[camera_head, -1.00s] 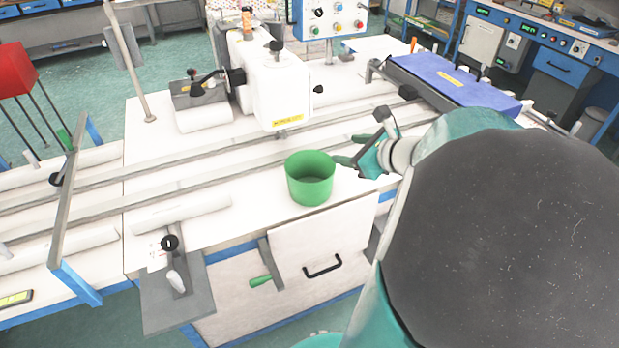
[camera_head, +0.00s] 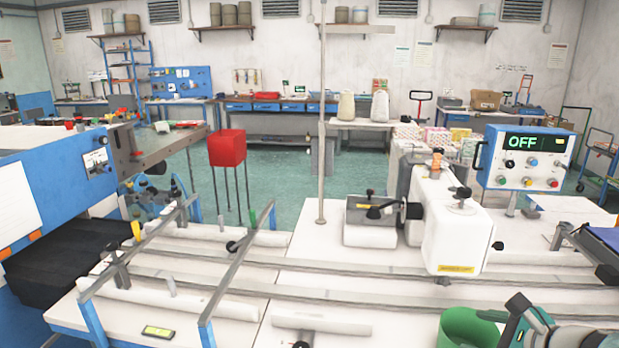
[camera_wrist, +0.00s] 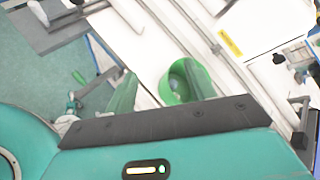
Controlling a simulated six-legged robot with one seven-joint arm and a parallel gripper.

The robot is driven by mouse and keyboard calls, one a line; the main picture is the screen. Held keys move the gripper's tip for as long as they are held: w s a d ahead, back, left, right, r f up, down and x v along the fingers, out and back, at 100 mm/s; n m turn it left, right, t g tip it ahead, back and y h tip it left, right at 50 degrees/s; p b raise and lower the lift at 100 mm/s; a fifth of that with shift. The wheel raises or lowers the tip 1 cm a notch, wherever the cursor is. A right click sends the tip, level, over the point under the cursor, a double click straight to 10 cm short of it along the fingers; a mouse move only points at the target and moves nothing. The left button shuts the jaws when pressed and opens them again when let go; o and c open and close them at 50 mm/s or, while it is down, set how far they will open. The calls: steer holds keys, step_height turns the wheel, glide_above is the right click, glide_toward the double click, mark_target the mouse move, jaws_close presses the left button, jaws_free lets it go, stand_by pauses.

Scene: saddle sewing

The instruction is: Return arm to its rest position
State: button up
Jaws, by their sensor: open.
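My gripper (camera_head: 500,322) is at the bottom right of the head view, partly cut off, beside the green cup (camera_head: 458,332). In the wrist view, the two green fingers of my gripper (camera_wrist: 159,70) are spread apart with nothing held between them. The green cup (camera_wrist: 167,88) stands on the white table beyond the fingers, partly hidden behind the right finger. The cup's inside shows as empty apart from a small pale spot in the wrist view.
A white sewing machine head (camera_head: 455,225) stands on the white table (camera_head: 330,240) behind the cup. A control box (camera_head: 525,160) reads OFF. Long rails cross the table. A red box on legs (camera_head: 227,148) stands at left on open green floor.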

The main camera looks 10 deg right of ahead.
steer(key=s+a+n+g+h, duration=0.1)
steer(key=s+a+n+g, duration=0.1)
steer(key=a+n, duration=0.8)
steer(key=s+a+r+n+g+h, duration=0.1)
steer(key=s+a+n+g, duration=0.2)
steer(key=a+n, duration=0.7)
steer(key=n, duration=0.5)
steer(key=shift+s+a+n+h, duration=0.3)
steer(key=shift+s+a+n, duration=0.05)
steer(key=shift+a+n, duration=0.05)
stand_by(0.6)
